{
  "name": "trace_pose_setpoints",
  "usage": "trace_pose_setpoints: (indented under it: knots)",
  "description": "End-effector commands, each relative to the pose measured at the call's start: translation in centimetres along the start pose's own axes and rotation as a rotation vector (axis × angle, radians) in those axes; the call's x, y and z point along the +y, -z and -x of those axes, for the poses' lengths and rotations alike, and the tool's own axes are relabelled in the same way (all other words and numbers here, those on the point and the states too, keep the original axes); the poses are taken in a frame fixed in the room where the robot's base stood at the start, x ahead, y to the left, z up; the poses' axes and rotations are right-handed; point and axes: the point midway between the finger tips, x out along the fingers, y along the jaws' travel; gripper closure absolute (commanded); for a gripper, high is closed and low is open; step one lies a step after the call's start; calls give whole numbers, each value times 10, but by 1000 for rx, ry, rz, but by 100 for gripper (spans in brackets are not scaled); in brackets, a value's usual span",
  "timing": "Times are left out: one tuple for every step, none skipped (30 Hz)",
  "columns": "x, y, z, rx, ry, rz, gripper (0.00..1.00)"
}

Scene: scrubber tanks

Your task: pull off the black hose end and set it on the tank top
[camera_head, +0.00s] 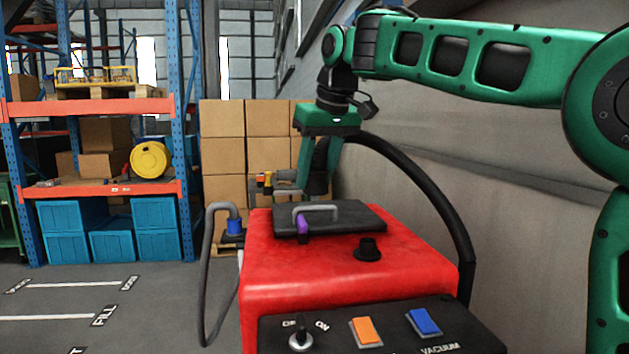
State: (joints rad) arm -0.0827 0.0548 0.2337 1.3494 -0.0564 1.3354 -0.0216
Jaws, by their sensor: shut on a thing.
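The red tank (330,262) stands in the middle, with a flat black lid (345,217) on top. A black hose (440,195) arcs from my gripper over to the right and down behind the tank's right side. My gripper (318,188) is above the back of the lid, pointing down, and its green fingers are shut on the black hose end (318,180). Whether the hose end touches anything below is unclear from this view.
The lid has a grey handle (316,210) and a purple latch (302,226). A grey hose with a blue cuff (235,226) hangs at the tank's left. Pipes with a red and yellow fitting (265,181) stand behind the lid. A front panel (385,335) carries switches. Red top is bare around the port.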

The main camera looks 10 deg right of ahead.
Motion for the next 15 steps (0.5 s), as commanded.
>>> trace_pose_setpoints:
  knots:
    - [0, 0, 0, 0, 0, 0, 87]
    - [0, 0, 0, 0, 0, 0, 87]
    - [0, 0, 0, 0, 0, 0, 87]
    - [-1, 0, 0, 0, 0, 0, 87]
    - [-2, 0, 0, 1, 0, 1, 87]
    - [-3, -1, 1, 1, 0, 1, 87]
    - [-5, -1, 1, 1, 0, 1, 87]
    - [-7, -2, 1, 1, 1, 2, 87]
    - [-10, -2, 2, 1, 1, 3, 87]
    - [-12, -3, 2, 1, 1, 3, 87]
    - [-14, -4, 2, 1, 1, 2, 87]
    - [-16, -4, 2, 1, 1, 2, 87]
    - [-19, -5, 2, 0, 1, 3, 87]
    - [-21, -6, 2, 0, 1, 4, 87]
    - [-23, -6, 2, 0, 1, 3, 87]
